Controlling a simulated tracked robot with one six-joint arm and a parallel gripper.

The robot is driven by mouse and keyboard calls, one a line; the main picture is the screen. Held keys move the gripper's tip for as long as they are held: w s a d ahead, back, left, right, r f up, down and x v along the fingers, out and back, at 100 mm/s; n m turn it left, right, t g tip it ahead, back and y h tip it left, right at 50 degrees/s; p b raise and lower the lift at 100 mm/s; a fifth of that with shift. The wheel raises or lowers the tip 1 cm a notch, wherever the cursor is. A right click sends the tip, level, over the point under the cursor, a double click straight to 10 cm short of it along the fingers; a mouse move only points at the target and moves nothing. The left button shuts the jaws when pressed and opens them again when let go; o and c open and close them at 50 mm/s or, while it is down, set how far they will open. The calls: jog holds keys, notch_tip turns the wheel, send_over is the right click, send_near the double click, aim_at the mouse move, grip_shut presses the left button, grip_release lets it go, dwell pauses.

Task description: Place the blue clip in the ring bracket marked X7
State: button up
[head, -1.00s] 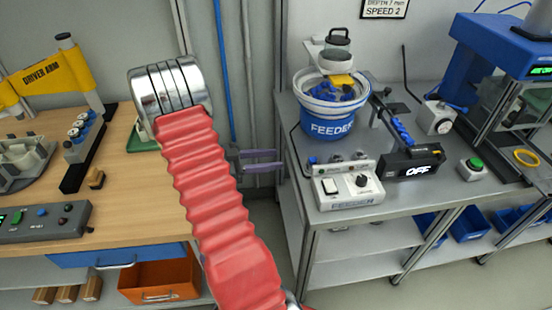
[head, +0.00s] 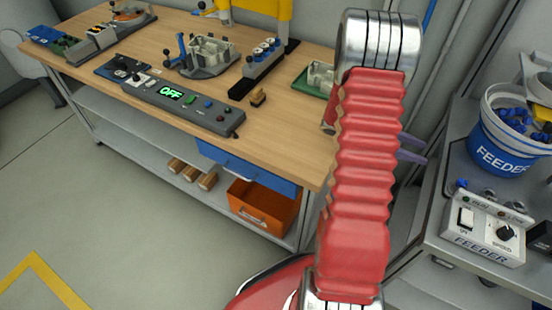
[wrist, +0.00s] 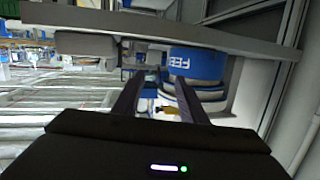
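Several small blue pieces (head: 515,118) lie in the blue feeder bowl (head: 503,158) at the right of the head view; I cannot tell whether one is the blue clip. No ring bracket marked X7 can be made out. My gripper (wrist: 157,75) shows in the wrist view with its two dark fingers apart and nothing visibly held between them. Beyond the fingers is the blue and white feeder bowl (wrist: 190,62), seen at a distance.
A wooden workbench (head: 285,125) holds a control box (head: 185,103) reading OFF and a grey fixture (head: 208,58). An orange bin (head: 265,208) sits below. The feeder control box (head: 485,228) stands on a metal bench at right. The floor at lower left is clear.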

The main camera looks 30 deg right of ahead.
jog(key=w+a+r+n+t+h, duration=0.1)
jog(key=w+r+n+t, duration=0.25)
jog(key=w+t, duration=0.45)
jog(key=w+a+r+n+t+h, duration=0.15)
jog(key=w+r+t, duration=0.3)
jog(key=w, duration=0.75)
jog(key=w+a+r+n+t+y, duration=0.35)
jog(key=w+a+r+t, duration=0.2)
jog(key=a, duration=0.35)
jog(key=w+a+r+n+t+y, duration=0.2)
jog(key=w+a+r+n+t, duration=0.25)
jog(key=w+a, duration=0.35)
jog(key=s+a+r+n+y, duration=0.1)
jog(key=s+a+n+y, duration=0.3)
jog(key=a, duration=0.7)
jog(key=s+a+r+n+y, duration=0.25)
jog(key=a+n, duration=0.25)
jog(key=a, duration=0.6)
jog(key=s+a+f+n+g, duration=0.2)
jog(key=s+a, duration=0.1)
jog(key=s, duration=0.7)
jog(key=s+a+f+n+g+y, duration=0.1)
jog(key=s+a+f+n+g, duration=0.1)
jog(key=s, duration=0.9)
jog(key=shift+a+f+n+g, duration=0.35)
jog(key=shift+a+n+g, duration=0.15)
jog(key=shift+n+g, duration=0.3)
